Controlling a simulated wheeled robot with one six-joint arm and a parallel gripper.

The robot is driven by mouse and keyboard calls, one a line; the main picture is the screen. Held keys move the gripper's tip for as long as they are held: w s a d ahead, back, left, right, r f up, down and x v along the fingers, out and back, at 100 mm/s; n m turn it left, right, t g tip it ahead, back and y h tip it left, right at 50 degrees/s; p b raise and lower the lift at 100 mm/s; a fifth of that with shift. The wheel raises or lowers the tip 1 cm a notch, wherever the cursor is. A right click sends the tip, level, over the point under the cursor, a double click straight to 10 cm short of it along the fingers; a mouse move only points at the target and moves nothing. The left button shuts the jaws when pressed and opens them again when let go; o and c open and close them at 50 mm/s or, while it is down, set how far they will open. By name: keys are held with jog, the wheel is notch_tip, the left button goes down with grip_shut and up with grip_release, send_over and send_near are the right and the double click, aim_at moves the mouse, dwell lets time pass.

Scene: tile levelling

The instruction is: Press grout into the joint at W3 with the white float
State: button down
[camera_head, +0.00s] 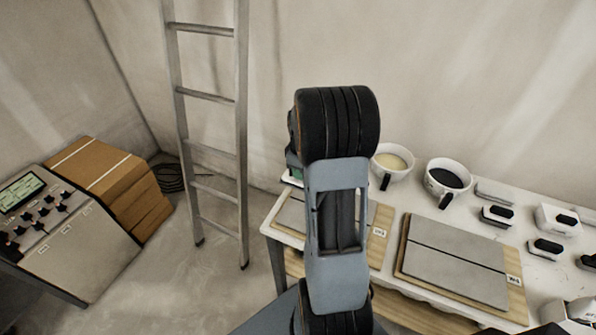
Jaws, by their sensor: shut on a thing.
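My arm fills the middle of the view and hides part of the table. My gripper does not show, so I cannot see what it holds. A tile board (455,262) with grey tiles and a dark joint lies on the table right of my arm. Its small label (515,281) is too small to read. A second tile board (384,217) lies partly behind my arm; its label (380,232) is also unreadable. A white bucket with cream grout (393,160) and one with dark grout (447,179) stand behind the boards. I cannot pick out the white float.
Several pale blocks with black tops, one of them a near block (545,248), stand on the table's right. A green and white thing (292,172) is partly hidden behind my arm. A ladder (207,97), cardboard boxes (110,180) and a control panel (70,235) are left. Floor between is clear.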

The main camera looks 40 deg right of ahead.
jog(key=shift+f+b, duration=2.4)
jog(key=shift+f, duration=0.95)
jog(key=shift+r, duration=0.1)
